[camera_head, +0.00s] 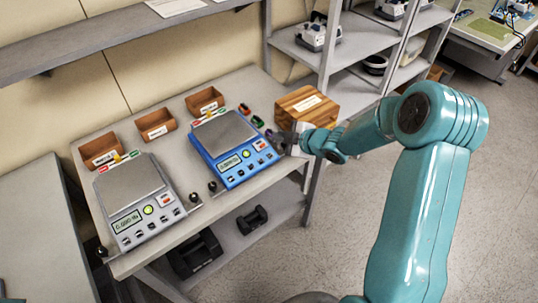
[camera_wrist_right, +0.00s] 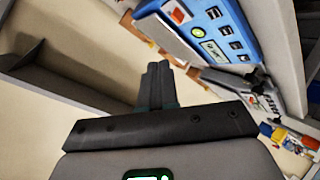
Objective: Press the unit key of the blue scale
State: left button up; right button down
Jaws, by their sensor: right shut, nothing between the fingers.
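The blue scale (camera_head: 205,155) stands on the grey bench, with a square grey pan (camera_head: 223,133). Its sloped front panel has a lit display (camera_head: 230,163), a round yellow-green key, an orange-and-white key and several small dark keys. Their labels are too small to read. My right gripper (camera_head: 284,143) is shut and empty, just right of the scale's front right corner. In the right wrist view the shut fingers (camera_wrist_right: 158,72) show below the blue scale (camera_wrist_right: 235,15) and appear apart from its panel. My left gripper is not in view.
A grey scale (camera_head: 130,185) stands to the left of the blue one. Several small brown bins (camera_head: 156,124) line the back of the bench. A wooden box (camera_head: 307,106) sits at the bench's right end, behind my right gripper. Small dark knobbed weights stand between the scales.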

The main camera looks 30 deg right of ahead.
aim_at(270, 155)
jog(key=f+b, duration=0.2)
jog(key=w+f+b, duration=0.1)
jog(key=f, duration=0.2)
jog(key=w+f+b, duration=0.1)
jog(key=f+b, duration=0.1)
jog(key=shift+a+f+b, duration=0.15)
jog(key=shift+f+b, duration=0.2)
jog(key=shift+f, duration=0.05)
jog(key=shift+w+f+b, duration=0.15)
jog(key=shift+f+b, duration=0.2)
jog(key=shift+b, duration=0.05)
jog(key=shift+w, duration=0.1)
dwell(1.2)
jog(key=shift+w+f+b, duration=0.1)
jog(key=shift+f+b, duration=0.3)
jog(key=shift+b, duration=0.05)
